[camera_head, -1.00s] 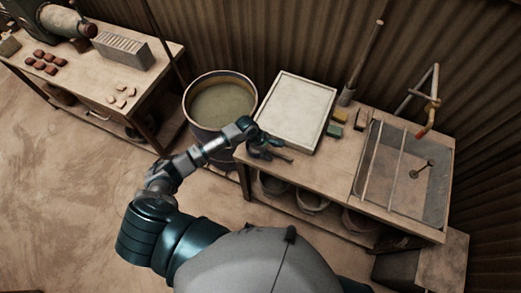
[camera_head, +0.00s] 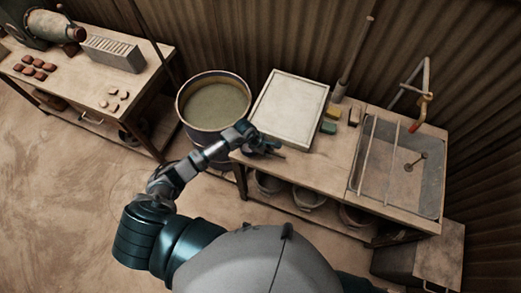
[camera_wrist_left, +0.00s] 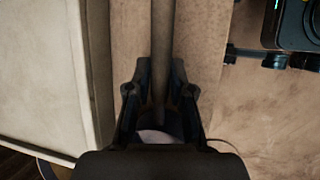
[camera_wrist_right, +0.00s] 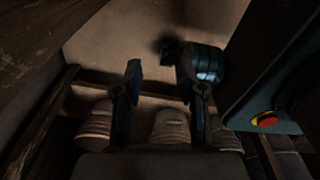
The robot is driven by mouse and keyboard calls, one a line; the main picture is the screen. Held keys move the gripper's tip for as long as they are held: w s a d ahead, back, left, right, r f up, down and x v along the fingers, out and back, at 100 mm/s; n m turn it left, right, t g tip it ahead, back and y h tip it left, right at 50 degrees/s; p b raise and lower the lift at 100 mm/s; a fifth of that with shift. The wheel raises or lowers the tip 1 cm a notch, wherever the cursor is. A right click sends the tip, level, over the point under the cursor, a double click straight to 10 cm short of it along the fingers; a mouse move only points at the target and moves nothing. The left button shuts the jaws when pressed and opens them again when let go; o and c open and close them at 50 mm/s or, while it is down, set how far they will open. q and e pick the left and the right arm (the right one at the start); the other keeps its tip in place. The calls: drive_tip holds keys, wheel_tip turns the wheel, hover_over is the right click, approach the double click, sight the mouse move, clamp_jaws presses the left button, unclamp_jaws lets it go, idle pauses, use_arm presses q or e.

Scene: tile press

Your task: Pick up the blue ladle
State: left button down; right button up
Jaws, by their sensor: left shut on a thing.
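The ladle's long brownish handle (camera_wrist_left: 162,45) runs down the middle of the left wrist view, between the fingers of my left gripper (camera_wrist_left: 160,95). A pale bluish-purple patch, perhaps its bowl, shows just below the fingers, mostly hidden by the gripper. In the head view my left gripper (camera_head: 265,146) is at the left front corner of the sink table, shut on the ladle, which is hardly visible there. I cannot tell whether the ladle touches the tabletop. My right gripper (camera_wrist_right: 160,88) shows only in the right wrist view, open and empty, low near shelved pots.
A barrel of murky liquid (camera_head: 214,101) stands left of the table. A white framed board (camera_head: 290,108) lies just behind my left gripper. Small sponge-like blocks (camera_head: 329,127) and a sink (camera_head: 400,160) are further right. Pots (camera_wrist_right: 170,130) sit on the lower shelf.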

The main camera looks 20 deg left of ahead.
sight(269, 150)
use_arm(q)
drive_tip(key=shift+a+r, duration=0.1)
drive_tip(key=shift+r, duration=0.45)
drive_tip(key=shift+d+r, duration=0.2)
drive_tip(key=shift+r, duration=0.9)
drive_tip(key=s+a+b, duration=0.1)
drive_tip(key=a, duration=0.3)
drive_tip(key=s+a+b, duration=0.1)
drive_tip(key=s+a, duration=0.1)
drive_tip(key=a, duration=0.3)
drive_tip(key=s+a+r+b, duration=0.1)
drive_tip(key=s+a, duration=0.1)
drive_tip(key=a, duration=0.3)
drive_tip(key=shift+a+r, duration=0.1)
drive_tip(key=shift+a, duration=0.15)
drive_tip(key=shift+s+a+r, duration=0.15)
drive_tip(key=shift+a, duration=0.2)
drive_tip(key=shift+d, duration=0.15)
use_arm(e)
drive_tip(key=f, duration=0.1)
drive_tip(key=a+f, duration=0.1)
drive_tip(key=f, duration=0.1)
drive_tip(key=shift+w+a+f, duration=0.1)
drive_tip(key=shift+w+a, duration=0.1)
drive_tip(key=shift+w, duration=0.1)
drive_tip(key=shift+s+d, duration=0.2)
drive_tip(key=shift+d, duration=0.05)
